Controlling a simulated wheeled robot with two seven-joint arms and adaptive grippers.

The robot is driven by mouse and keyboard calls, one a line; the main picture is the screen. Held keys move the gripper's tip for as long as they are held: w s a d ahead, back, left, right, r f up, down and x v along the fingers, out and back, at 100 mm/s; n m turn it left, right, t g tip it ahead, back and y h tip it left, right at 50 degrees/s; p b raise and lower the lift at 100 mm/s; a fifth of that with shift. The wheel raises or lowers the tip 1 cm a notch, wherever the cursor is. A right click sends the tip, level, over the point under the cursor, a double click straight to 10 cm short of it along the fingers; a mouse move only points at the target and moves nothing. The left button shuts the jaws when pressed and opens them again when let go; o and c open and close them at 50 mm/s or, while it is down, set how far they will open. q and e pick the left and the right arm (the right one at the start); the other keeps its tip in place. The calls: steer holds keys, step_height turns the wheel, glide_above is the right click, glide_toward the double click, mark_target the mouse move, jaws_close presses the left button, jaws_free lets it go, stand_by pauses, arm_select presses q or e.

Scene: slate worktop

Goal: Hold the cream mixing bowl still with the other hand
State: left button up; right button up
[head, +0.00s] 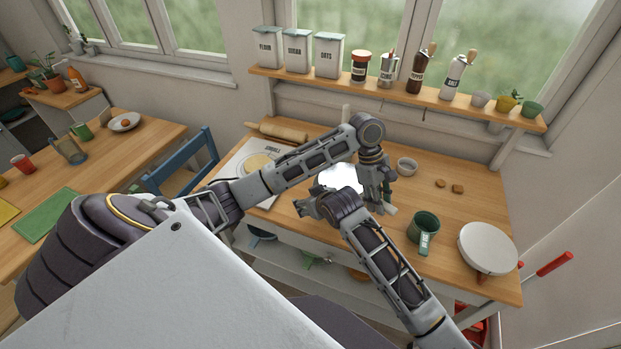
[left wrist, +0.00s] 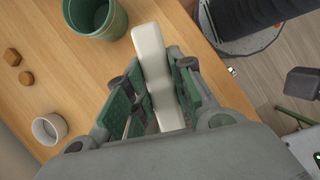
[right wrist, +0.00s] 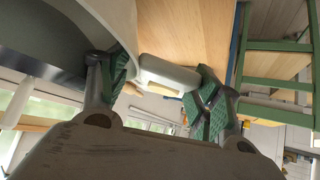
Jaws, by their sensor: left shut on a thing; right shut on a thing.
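The cream mixing bowl (head: 338,177) stands on the wooden worktop, very bright and partly hidden behind my arms. In the right wrist view its large pale wall (right wrist: 125,22) fills the upper left. My right gripper (head: 304,208) is at the bowl's near left side. Its fingers are shut around a pale rounded lug or handle (right wrist: 166,73) beside the bowl wall. My left gripper (head: 379,203) is at the bowl's right, pointing down. It is shut on a long cream handle-like piece (left wrist: 156,72), whose end shows below the fingers in the head view (head: 391,210). What that piece belongs to is hidden.
A green mug (head: 423,228) stands close to the right of my left gripper. A white lidded pan (head: 487,248) is at the right edge. A small white bowl (head: 407,166) and two brown biscuits (head: 458,189) are behind. A rolling pin (head: 281,132) lies at the back left.

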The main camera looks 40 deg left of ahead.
arm_select(q)
steer(key=shift+f, duration=0.8)
steer(key=shift+w, duration=0.15)
